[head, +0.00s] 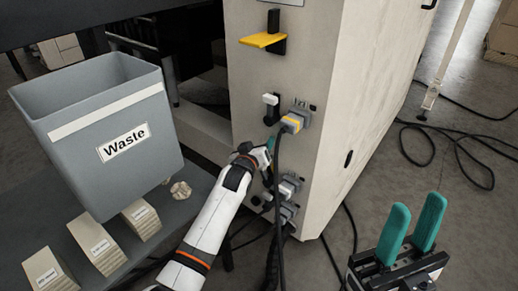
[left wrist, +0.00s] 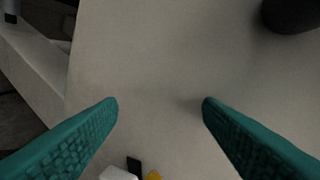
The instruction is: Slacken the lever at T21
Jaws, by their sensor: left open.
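No label that I can read as T21 shows. A yellow lever (head: 264,40) on a black mount sticks out high on the pale machine panel. A small white lever (head: 270,99) with a black base sits lower, left of a grey connector with a yellow band (head: 291,122). My left gripper (head: 270,145) is just below these, partly hidden by its own wrist. In the left wrist view, its open teal fingers (left wrist: 160,105) have only bare panel between them; a white piece (left wrist: 118,173) shows at the bottom edge. My right gripper (head: 412,222) is open and empty, away from the panel.
Grey connectors (head: 289,187) and a black cable hang on the panel near my left arm. A grey Waste bin (head: 110,120) and several labelled blocks (head: 96,247) stand on the dark table at left. Cables (head: 432,135) lie on the floor at right.

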